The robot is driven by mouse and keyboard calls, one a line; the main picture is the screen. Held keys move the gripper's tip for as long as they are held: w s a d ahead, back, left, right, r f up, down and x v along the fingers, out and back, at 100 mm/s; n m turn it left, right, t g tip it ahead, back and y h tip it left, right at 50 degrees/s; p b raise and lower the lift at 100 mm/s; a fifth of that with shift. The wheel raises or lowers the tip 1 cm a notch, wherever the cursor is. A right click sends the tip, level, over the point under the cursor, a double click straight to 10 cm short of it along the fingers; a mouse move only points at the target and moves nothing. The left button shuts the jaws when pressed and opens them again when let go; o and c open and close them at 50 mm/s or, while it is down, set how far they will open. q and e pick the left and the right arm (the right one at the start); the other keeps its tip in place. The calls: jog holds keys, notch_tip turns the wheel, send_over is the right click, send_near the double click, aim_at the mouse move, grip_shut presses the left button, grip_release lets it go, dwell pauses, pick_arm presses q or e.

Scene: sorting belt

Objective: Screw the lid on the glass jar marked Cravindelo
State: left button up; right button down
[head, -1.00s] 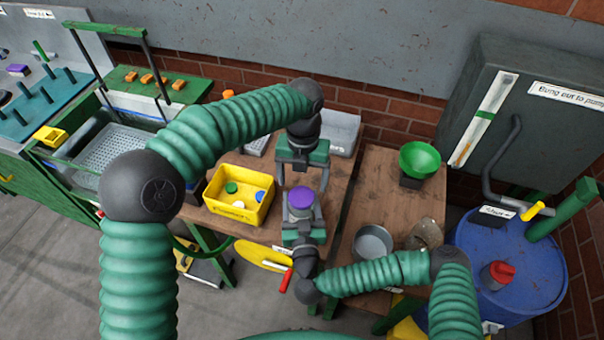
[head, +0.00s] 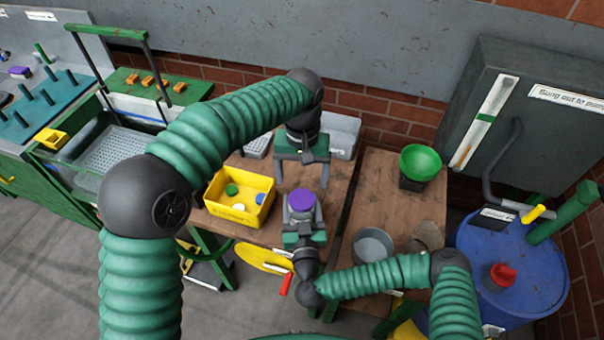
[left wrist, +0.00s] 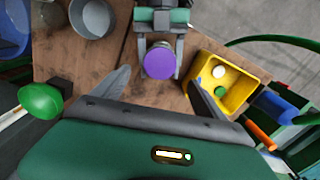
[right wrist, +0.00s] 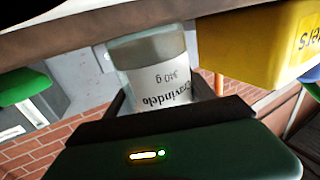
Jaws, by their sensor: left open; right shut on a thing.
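The glass jar marked Cravindelo (right wrist: 155,75) stands between the fingers of my right gripper (right wrist: 165,100), its label upside down in the right wrist view. My right gripper is shut on it, and it also shows in the head view (head: 302,226). A purple lid (head: 302,200) sits on top of the jar and hides most of it from above. The lid also shows in the left wrist view (left wrist: 160,62). I cannot tell how tightly it is seated. My left gripper (head: 302,183) is open and empty, above and just behind the lid, with its fingers spread to either side.
A yellow bin (head: 215,211) with green, white and blue lids stands left of the jar. A metal pan (head: 372,244) and a green funnel (head: 420,161) are on the wooden bench to the right. A grey bin (head: 342,134) stands behind my left gripper.

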aim_at(302, 198)
pick_arm(q)
jog(key=shift+r+n, duration=0.1)
jog(key=shift+n, duration=1.1)
notch_tip(302, 198, down, 8)
jog(key=shift+f, duration=0.1)
jog(key=c, duration=1.6)
jog(key=shift+o, duration=0.2)
